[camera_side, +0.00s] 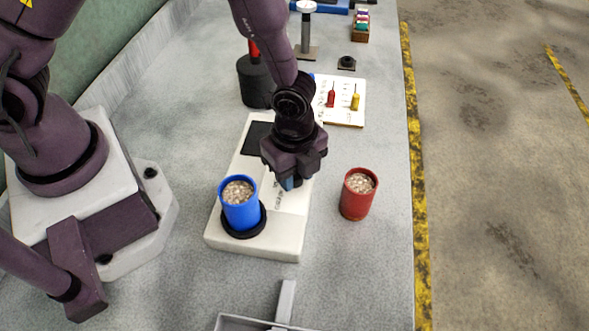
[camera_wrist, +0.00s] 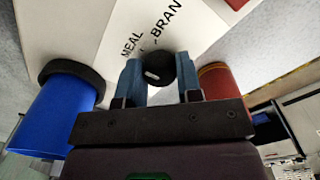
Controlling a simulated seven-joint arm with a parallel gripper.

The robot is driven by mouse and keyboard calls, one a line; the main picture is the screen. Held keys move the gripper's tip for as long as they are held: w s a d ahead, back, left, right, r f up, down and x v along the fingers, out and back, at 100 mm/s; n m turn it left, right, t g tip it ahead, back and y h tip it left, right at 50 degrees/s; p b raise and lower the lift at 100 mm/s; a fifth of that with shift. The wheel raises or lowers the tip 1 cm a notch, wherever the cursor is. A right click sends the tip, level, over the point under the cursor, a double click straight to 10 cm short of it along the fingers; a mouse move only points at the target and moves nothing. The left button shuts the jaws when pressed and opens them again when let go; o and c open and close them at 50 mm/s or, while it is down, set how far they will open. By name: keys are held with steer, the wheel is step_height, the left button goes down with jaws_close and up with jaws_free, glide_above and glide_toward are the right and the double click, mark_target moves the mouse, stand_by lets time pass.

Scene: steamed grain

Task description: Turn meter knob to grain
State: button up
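The black meter knob (camera_wrist: 158,70) has a small pale mark on it and sits on a white machine plate lettered "MEAL" and "-BRAN" in the wrist view. My gripper (camera_wrist: 159,66) points down at the plate, with one blue finger on each side of the knob. The fingers look very near or touching it; I cannot tell whether they grip it. In the side view, my gripper (camera_side: 290,184) is over the right part of the white machine (camera_side: 225,237) and hides the knob. No lettering reading "GRAIN" can be made out.
A blue cup of grain (camera_side: 240,208) stands on a black ring at the machine's front left. A red cup of grain (camera_side: 358,197) stands on the table to the right. A grey tray (camera_side: 262,323) lies in front. A picture card (camera_side: 342,101) and a dark canister (camera_side: 254,85) are behind.

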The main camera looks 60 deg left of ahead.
steer(key=shift+n, duration=0.4)
steer(key=n, duration=0.3)
steer(key=shift+n, duration=2.5)
steer(key=o, duration=0.9)
steer(key=shift+o, duration=0.2)
step_height(320, 180, up, 13)
